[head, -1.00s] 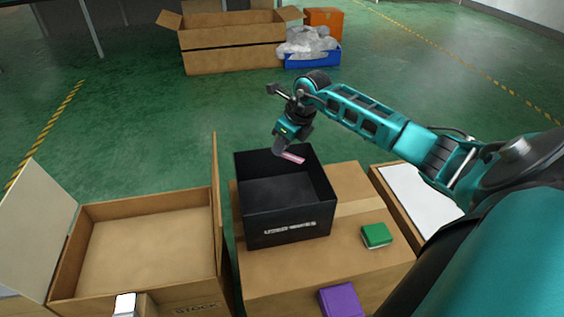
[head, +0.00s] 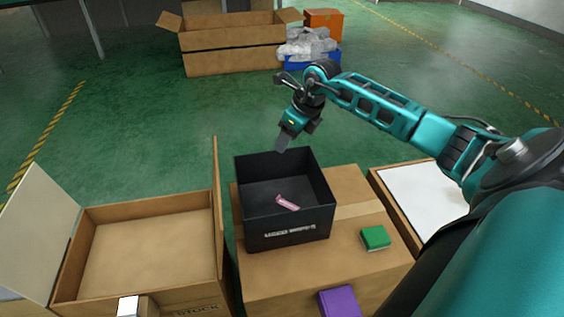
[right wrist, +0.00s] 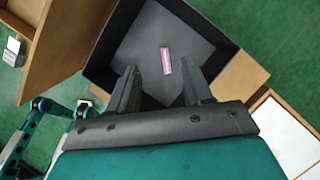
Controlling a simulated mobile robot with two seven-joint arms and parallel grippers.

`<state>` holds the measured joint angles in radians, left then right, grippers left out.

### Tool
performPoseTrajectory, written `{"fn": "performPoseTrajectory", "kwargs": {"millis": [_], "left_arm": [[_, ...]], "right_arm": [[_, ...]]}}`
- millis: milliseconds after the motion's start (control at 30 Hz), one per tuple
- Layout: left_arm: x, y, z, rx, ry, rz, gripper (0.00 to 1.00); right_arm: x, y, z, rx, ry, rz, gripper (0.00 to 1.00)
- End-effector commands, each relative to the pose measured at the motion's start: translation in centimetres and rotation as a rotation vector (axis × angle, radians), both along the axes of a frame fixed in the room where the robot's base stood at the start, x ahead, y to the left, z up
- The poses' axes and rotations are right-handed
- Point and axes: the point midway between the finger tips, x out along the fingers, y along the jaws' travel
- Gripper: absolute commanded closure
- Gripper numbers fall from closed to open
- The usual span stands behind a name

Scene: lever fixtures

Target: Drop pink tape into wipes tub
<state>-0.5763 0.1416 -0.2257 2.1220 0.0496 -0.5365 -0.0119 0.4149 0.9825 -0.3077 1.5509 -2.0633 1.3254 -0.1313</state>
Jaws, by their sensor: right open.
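The pink tape (head: 287,202) lies inside the black open-topped tub (head: 289,234), on its floor, in the head view. In the right wrist view the pink tape (right wrist: 166,61) shows on the grey floor of the tub (right wrist: 102,53), beyond my fingers and apart from them. The tub stands on a closed cardboard box. White lettering shows on its front, too small to read. My right gripper (head: 283,143) is open and empty, above the tub's far rim. Its two spread fingers show in the right wrist view (right wrist: 160,88). My left gripper is not clearly seen.
A green box (head: 376,238) and a purple box (head: 340,302) sit on the cardboard box (head: 275,283) beside the tub. An open carton (head: 150,255) with raised flaps stands at left. A shallow box with a white surface (head: 420,195) is at right.

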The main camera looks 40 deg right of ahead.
Motion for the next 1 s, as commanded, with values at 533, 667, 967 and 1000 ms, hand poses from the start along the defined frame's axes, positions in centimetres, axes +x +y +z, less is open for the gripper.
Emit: {"fn": "performPoseTrajectory", "kwargs": {"millis": [533, 667, 967, 1000], "left_arm": [[-0.5, 0.7, 0.2, 0.017, 0.008, 0.008, 0.57], [-0.6, 0.8, 0.2, 0.017, 0.009, 0.008, 0.57], [-0.6, 0.7, 0.3, 0.017, 0.010, 0.008, 0.57], [-0.6, 0.7, 0.3, 0.017, 0.010, 0.009, 0.57]], "right_arm": [[-3.0, -0.9, 7.5, 0.000, 0.002, -0.001, 0.50], [-3.0, -0.8, 7.5, 0.001, 0.001, -0.001, 0.50], [-3.0, -0.8, 7.5, 0.001, 0.000, -0.001, 0.50], [-3.0, -0.8, 7.5, 0.002, 0.000, 0.000, 0.50]]}}
